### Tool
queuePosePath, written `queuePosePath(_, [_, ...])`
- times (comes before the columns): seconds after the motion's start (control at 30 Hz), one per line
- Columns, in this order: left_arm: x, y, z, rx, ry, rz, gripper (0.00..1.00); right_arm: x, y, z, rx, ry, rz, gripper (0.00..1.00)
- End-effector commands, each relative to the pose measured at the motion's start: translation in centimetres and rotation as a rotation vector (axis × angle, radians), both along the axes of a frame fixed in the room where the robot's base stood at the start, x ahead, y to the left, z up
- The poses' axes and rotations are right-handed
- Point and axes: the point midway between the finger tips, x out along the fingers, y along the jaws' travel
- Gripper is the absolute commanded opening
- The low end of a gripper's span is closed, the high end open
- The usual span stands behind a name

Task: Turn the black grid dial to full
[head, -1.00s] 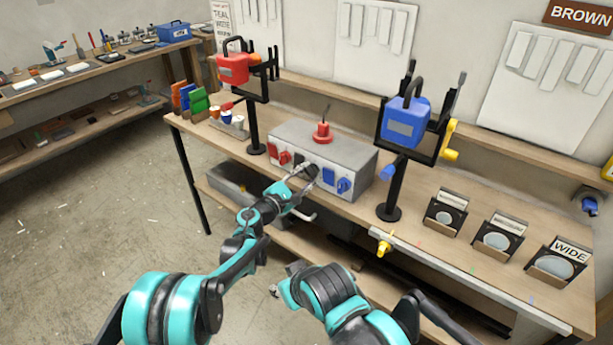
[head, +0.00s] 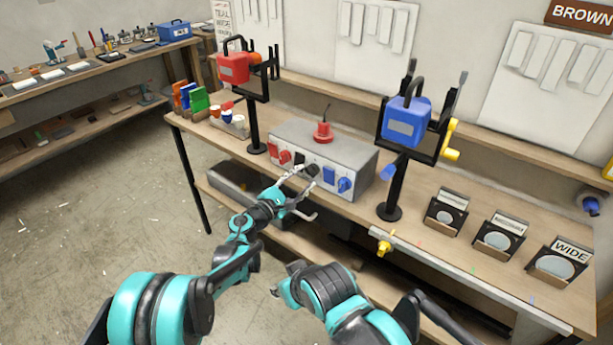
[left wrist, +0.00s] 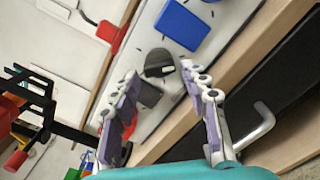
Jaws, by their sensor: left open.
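The black grid dial (head: 312,170) is on the sloped front of a grey control box (head: 345,165), between red and blue controls. In the left wrist view the dial (left wrist: 157,62) is a dark round knob with small tick marks around it; a black square (left wrist: 149,93) is beside it. My left gripper (head: 305,178) is in front of the box, its fingers pointing at the dial. My right arm shows low in the head view, without a distinguishable gripper.
A blue square (head: 329,176) and blue dial (head: 345,185) are right of the black dial; a red dial (head: 284,157) is left. A black post stand (head: 393,190) with a blue case (head: 407,122) stands to the right.

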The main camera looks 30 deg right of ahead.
Motion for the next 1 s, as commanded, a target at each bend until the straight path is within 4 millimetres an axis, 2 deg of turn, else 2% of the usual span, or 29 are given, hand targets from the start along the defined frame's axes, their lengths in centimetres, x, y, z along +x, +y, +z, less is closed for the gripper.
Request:
queuePosePath(0.03, [-0.4, 1.3, 0.0, 0.000, 0.000, 0.003, 0.45, 0.0, 0.0, 0.0, 0.000, 0.000, 0.000, 0.40])
queuePosePath(0.2, [-1.8, 4.8, 0.0, 0.001, 0.000, 0.002, 0.45, 0.0, 0.0, 0.0, 0.000, 0.000, 0.000, 0.40])
queuePosePath(0.4, [-3.1, 7.6, 0.0, 0.001, -0.001, 0.001, 0.45, 0.0, 0.0, 0.0, 0.000, 0.000, 0.000, 0.40])
queuePosePath(0.6, [-3.5, 8.6, 0.0, 0.001, -0.001, 0.001, 0.45, 0.0, 0.0, 0.0, 0.000, 0.000, 0.000, 0.40])
queuePosePath(1.0, [-3.5, 8.6, 0.0, 0.000, -0.001, 0.000, 0.45, 0.0, 0.0, 0.0, 0.000, 0.000, 0.000, 0.40])
